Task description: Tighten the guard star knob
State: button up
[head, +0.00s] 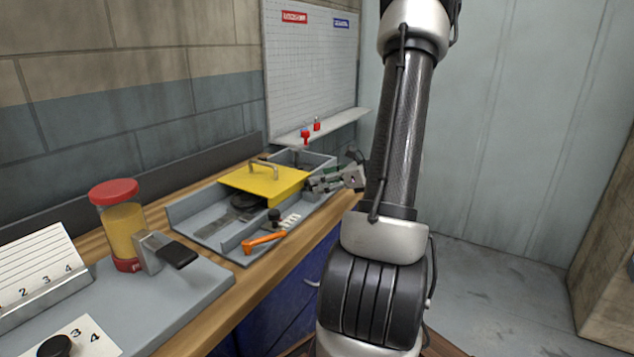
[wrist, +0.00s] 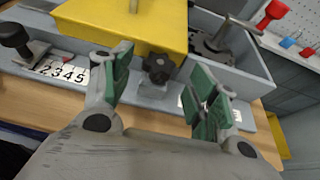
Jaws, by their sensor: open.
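The dark star knob (wrist: 157,68) sits on the grey front wall of the tray, just below the yellow guard (wrist: 120,22), in the wrist view. My gripper (wrist: 160,88) is open, with its green-padded fingers on either side of the knob. The knob appears between the fingertips with a gap on both sides; I cannot tell whether the tips reach its depth. In the head view my gripper (head: 318,184) is at the right end of the yellow guard (head: 265,182), and the star knob cannot be made out there.
A black knob (wrist: 14,36) on a bracket stands left beside a number strip (wrist: 62,72). An orange lever (head: 264,242) is at the tray front (head: 190,240). A red-lidded jar (head: 122,225) stands farther left. Red and blue small items (wrist: 288,42) lie on the back shelf.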

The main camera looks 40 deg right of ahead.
jog(key=shift+x, duration=1.4)
jog(key=c, duration=1)
jog(key=m+h, duration=0.2)
jog(key=h, duration=0.1)
jog(key=shift+s+a+m+t, duration=0.1)
jog(key=shift+a+m+t, duration=0.2)
jog(key=shift+a, duration=0.1)
jog(key=shift+a+m+h, duration=0.1)
jog(key=shift+m+h, duration=0.9)
jog(key=shift+h, duration=0.2)
